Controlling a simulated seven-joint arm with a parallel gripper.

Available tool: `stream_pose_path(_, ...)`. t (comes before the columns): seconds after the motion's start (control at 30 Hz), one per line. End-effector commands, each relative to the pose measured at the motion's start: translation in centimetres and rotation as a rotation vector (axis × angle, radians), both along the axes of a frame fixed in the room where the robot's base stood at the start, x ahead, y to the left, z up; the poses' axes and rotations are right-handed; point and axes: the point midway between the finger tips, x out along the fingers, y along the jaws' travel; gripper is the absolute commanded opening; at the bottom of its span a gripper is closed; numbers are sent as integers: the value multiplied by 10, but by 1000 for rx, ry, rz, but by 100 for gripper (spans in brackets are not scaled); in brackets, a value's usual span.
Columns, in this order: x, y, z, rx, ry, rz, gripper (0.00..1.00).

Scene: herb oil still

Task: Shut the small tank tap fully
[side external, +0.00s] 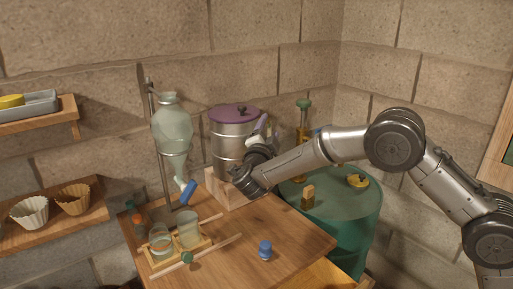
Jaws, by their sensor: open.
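The small metal tank (230,148) with a purple lid (236,114) stands on a wooden block (225,190) at the back of the table. My gripper (238,180) is at the tank's lower front right side, its jaws open. The tank's tap cannot be made out; the gripper and wrist cover that part of the tank, so its setting is not visible. Whether the fingers touch anything there cannot be told.
Left of the tank, a glass separating funnel (172,130) with a blue tap (188,191) hangs on a stand. A rack (177,256) holds glass beakers in front. A blue-capped item (265,250) stands on the table. A green drum (340,212) bears small items at right.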

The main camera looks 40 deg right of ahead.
Motion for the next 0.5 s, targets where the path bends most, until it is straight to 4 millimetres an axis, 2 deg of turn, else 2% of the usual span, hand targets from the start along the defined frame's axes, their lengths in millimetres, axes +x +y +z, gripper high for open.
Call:
stream_pose_path(0.27,2,20,-48,310,-246,289,62)
stream_pose_path(0.5,-18,32,-100,513,-244,456,62)
